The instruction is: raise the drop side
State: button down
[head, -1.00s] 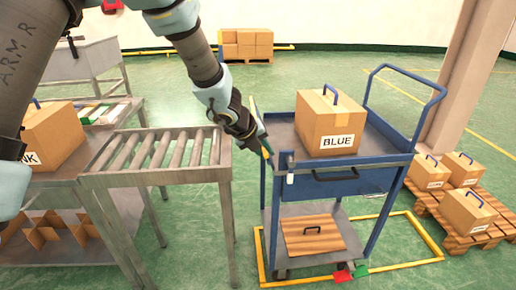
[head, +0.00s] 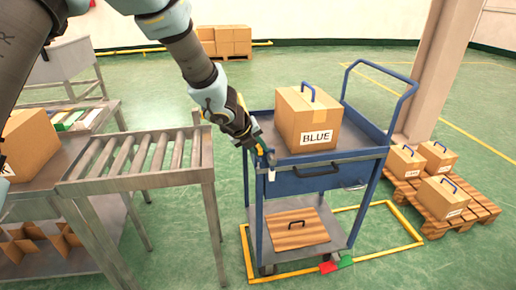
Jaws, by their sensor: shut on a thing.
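The blue cart (head: 330,168) stands right of the roller table, with a box marked BLUE (head: 308,118) on its top deck. My gripper (head: 258,142) is at the left edge of that deck, shut on the drop side (head: 264,152). A small white piece (head: 271,174) hangs at the cart's near left corner.
The roller table (head: 140,160) stands close to the cart's left. Yellow floor framing (head: 385,253) surrounds the cart's base. A pallet (head: 480,212) with boxes is at right.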

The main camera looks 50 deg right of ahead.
jog(key=shift+s+d, duration=0.15)
jog(key=shift+s, duration=0.05)
jog(key=c, duration=0.8)
grip_release()
jog(key=shift+c, duration=0.2)
jog(key=shift+w, duration=0.1)
jog(key=shift+r, duration=0.1)
jog(key=p+v, duration=0.3)
jog(key=v, duration=0.7)
jog(key=shift+a+r, duration=0.15)
jog(key=shift+a, duration=0.15)
